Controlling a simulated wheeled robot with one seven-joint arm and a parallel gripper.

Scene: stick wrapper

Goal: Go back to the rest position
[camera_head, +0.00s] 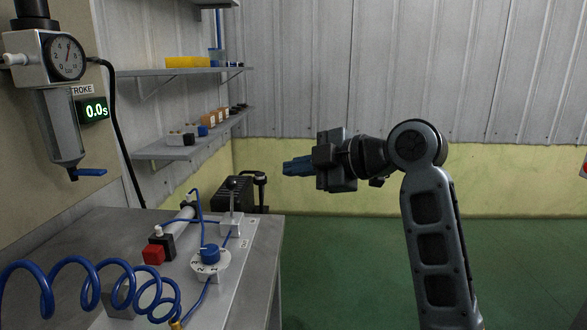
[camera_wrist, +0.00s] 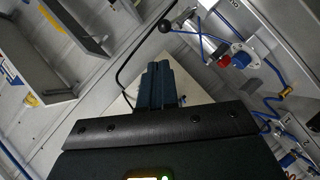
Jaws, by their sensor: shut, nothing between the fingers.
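My gripper (camera_head: 298,167) is up in the air in the head view, to the right of the workbench (camera_head: 270,255) and above its top. Its fingers point left. In the wrist view my gripper (camera_wrist: 158,72) shows its two blue fingers closed together with nothing between them. It touches nothing that I can see.
The bench carries a lever (camera_head: 231,200), a blue dial (camera_head: 209,254), a red button (camera_head: 153,254) and a coiled blue hose (camera_head: 60,275). Shelves (camera_head: 185,72) line the wall. Green floor (camera_head: 350,270) is clear.

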